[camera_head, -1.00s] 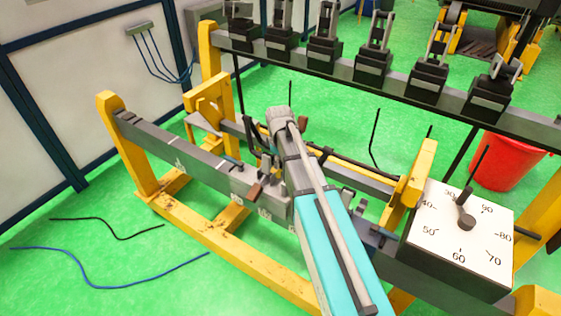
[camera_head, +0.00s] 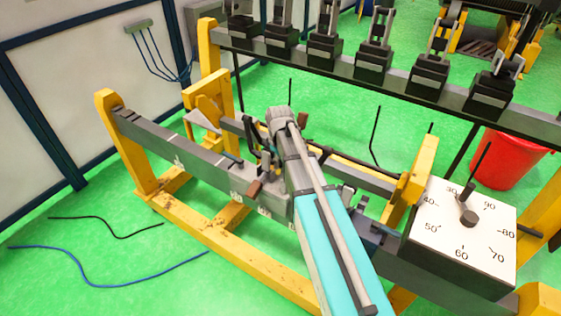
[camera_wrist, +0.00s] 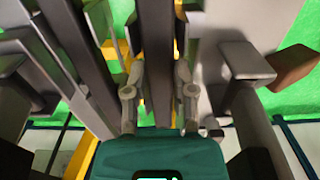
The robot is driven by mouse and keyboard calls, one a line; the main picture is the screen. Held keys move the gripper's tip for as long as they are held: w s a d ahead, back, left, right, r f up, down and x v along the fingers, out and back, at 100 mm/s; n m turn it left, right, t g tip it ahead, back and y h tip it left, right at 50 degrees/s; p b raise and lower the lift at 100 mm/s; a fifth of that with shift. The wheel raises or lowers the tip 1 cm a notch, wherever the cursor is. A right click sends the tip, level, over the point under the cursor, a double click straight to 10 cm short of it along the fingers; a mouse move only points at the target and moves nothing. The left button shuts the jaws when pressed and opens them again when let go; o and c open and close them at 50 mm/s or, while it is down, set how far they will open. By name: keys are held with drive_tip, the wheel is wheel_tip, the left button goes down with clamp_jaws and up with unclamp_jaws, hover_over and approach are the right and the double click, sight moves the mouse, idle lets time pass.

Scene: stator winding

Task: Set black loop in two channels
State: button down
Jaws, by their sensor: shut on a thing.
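My gripper (camera_wrist: 158,92) shows in the wrist view, its two grey fingers on either side of a dark long bar (camera_wrist: 155,45). It is shut on this dark piece; I cannot tell whether it is the black loop. In the head view my arm comes down over the machine's middle and hides most of the gripper and what it holds. The grey beam (camera_head: 160,148) of the yellow-framed machine runs under my arm. No channel can be made out clearly. A black wire (camera_head: 105,221) lies curved on the green floor at the left.
A blue wire (camera_head: 110,284) lies on the floor at the front left. A white dial box (camera_head: 450,238) stands on the right of the machine. Behind is a rail with several black clamps (camera_head: 372,65). A red bucket (camera_head: 508,158) stands at the right.

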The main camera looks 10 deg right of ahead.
drive_tip(key=shift+c, duration=1.8)
unclamp_jaws()
drive_tip(key=o, duration=0.4)
drive_tip(key=shift+c, duration=0.2)
drive_tip(key=shift+r, duration=0.1)
drive_tip(key=shift+r+p, duration=4.45)
drive_tip(key=shift+p, duration=0.1)
drive_tip(key=shift+s, duration=0.15)
